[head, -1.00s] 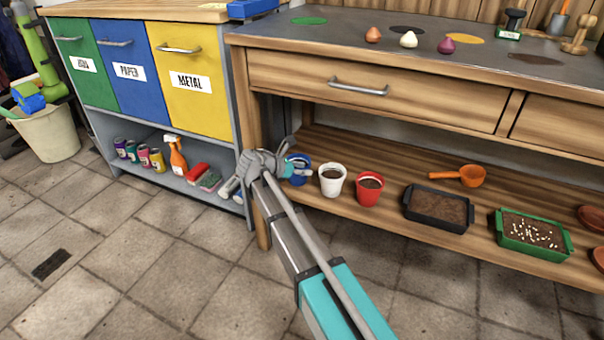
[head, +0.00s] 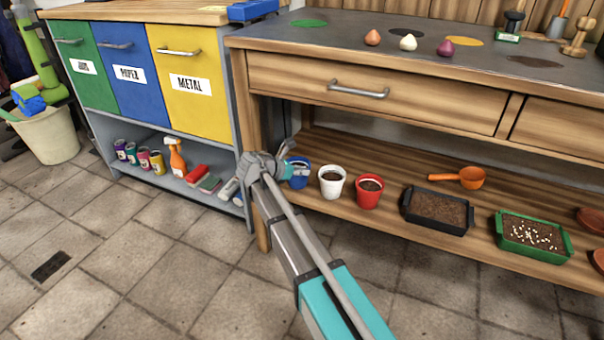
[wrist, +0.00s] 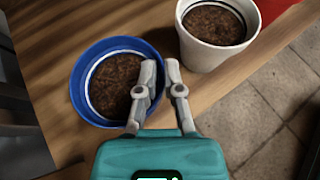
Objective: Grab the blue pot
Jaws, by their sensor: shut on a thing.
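The blue pot (head: 299,180), filled with dark soil, stands on the bench's lower wooden shelf, left of a white pot (head: 331,181). My gripper (head: 290,168) is at the left side of the blue pot in the head view, which partly hides it. In the wrist view, the blue pot (wrist: 80,80) is upright, with my gripper (wrist: 161,68) at its right rim. One finger reaches over the soil and the other is outside, beside the white pot (wrist: 205,52). The fingers are shut on the blue pot's rim.
A red pot (head: 369,192), a black soil tray (head: 437,210), an orange scoop (head: 460,178) and a green tray (head: 533,236) stand farther right on the shelf (head: 400,180). The bench leg (head: 246,130) is close on the left. The drawer front (head: 370,85) overhangs above.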

